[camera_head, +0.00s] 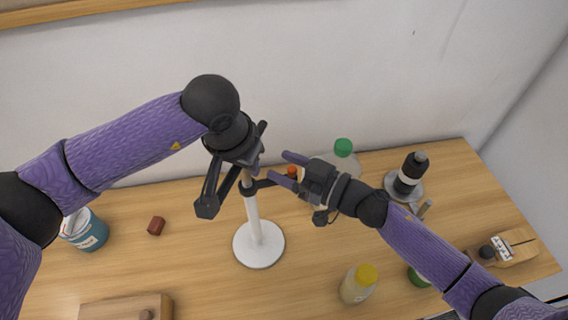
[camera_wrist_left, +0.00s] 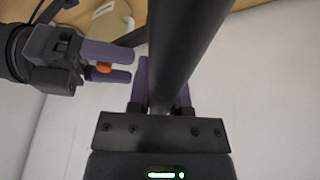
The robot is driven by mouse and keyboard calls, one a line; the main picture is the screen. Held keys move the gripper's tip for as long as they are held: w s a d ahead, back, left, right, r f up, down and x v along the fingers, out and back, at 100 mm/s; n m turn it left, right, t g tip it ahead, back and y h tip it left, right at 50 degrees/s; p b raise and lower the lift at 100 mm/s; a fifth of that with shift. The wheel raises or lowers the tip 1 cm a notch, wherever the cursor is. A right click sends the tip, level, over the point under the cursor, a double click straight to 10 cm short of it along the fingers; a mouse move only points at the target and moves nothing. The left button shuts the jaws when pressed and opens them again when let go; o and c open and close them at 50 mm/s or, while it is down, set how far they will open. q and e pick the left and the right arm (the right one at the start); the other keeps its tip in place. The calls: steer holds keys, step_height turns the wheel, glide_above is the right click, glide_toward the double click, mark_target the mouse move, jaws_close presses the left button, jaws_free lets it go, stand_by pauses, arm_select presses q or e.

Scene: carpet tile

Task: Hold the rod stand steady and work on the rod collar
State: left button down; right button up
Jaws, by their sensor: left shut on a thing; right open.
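The rod stand has a round white base (camera_head: 258,245) on the wooden table and an upright white rod (camera_head: 254,215). My left gripper (camera_head: 250,166) is shut on the upper part of the rod, which looks dark between its fingers in the left wrist view (camera_wrist_left: 183,50). The black rod collar (camera_head: 249,188) sits around the rod just below that gripper, with a short dark arm to the right. My right gripper (camera_head: 287,166) is open right of the rod. An orange-red knob (camera_head: 292,171) shows between its fingers, also in the left wrist view (camera_wrist_left: 104,67); contact cannot be told.
Left are a blue can (camera_head: 90,235), a small red-brown block (camera_head: 156,226) and a wooden box (camera_head: 110,311). Right are a green-capped bottle (camera_head: 343,148), a black bottle (camera_head: 411,172), a yellow-capped bottle (camera_head: 358,285) and a wooden item (camera_head: 515,247). Table around the base is clear.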

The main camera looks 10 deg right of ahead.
steer(key=shift+w+a, duration=0.2)
steer(key=shift+a, duration=0.05)
jaws_close()
stand_by(1.3)
